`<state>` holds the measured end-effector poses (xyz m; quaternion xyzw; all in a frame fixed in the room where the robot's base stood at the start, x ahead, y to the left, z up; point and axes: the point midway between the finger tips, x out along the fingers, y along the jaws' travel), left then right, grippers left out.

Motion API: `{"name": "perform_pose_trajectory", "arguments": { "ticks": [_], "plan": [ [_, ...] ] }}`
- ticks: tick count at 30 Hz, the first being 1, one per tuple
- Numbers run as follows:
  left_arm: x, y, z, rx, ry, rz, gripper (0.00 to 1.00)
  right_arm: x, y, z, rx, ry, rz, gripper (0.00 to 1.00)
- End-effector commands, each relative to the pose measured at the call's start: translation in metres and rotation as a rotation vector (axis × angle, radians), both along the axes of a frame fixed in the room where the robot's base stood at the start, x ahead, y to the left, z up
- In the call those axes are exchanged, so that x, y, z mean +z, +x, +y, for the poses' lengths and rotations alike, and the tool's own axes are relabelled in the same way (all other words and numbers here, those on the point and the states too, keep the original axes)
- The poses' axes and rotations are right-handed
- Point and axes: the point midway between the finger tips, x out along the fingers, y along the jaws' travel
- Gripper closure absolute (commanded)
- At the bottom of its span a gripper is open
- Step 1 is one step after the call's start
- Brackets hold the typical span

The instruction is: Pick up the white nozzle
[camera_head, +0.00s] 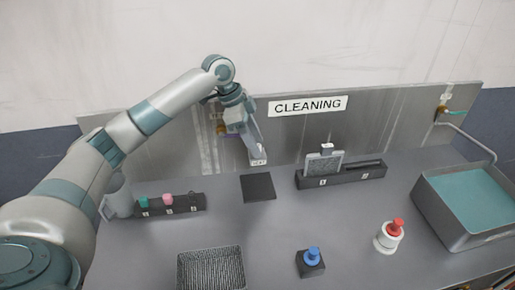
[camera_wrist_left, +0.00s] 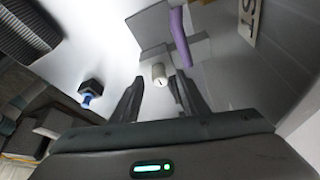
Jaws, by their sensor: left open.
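A short white cylinder, which looks like the white nozzle (camera_wrist_left: 159,74), shows in the left wrist view just beyond and between my fingertips. Its round end faces the camera and carries a small dark mark. My left gripper (camera_wrist_left: 158,92) is open, with one dark finger on each side of the nozzle; I cannot tell whether either touches it. In the head view my left gripper (camera_head: 257,146) hangs from the arm in front of the back panel, near a small white label. I cannot make out the nozzle there. My right gripper is not in view.
A purple bar (camera_wrist_left: 180,36) stands close beyond the nozzle. A black mat (camera_head: 258,187), a dark numbered holder (camera_head: 372,173) and a small rack (camera_head: 158,209) lie nearby. A mesh basket (camera_head: 210,268), blue-topped block (camera_head: 311,262), red-topped white bottle (camera_head: 389,238) and grey basin (camera_head: 432,213) stand further off.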

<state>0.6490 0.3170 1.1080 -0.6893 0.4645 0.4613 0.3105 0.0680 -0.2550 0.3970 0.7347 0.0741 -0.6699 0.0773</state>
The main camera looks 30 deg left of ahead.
Motion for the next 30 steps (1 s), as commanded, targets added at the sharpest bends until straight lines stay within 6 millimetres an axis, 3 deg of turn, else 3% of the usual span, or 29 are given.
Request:
{"name": "perform_pose_trajectory", "arguments": {
  "ticks": [11, 17, 30],
  "plan": [
    [0.0001, 0.0001, 0.0002, 0.000, 0.000, 0.000, 0.59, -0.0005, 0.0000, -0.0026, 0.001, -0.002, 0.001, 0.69],
    [0.0002, 0.0001, 0.0003, 0.000, 0.000, 0.000, 1.00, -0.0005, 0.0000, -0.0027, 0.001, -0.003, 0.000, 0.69],
    [0.0046, 0.0007, 0.0000, 0.000, -0.001, -0.003, 1.00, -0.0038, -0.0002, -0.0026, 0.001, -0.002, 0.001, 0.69]
  ]
}}
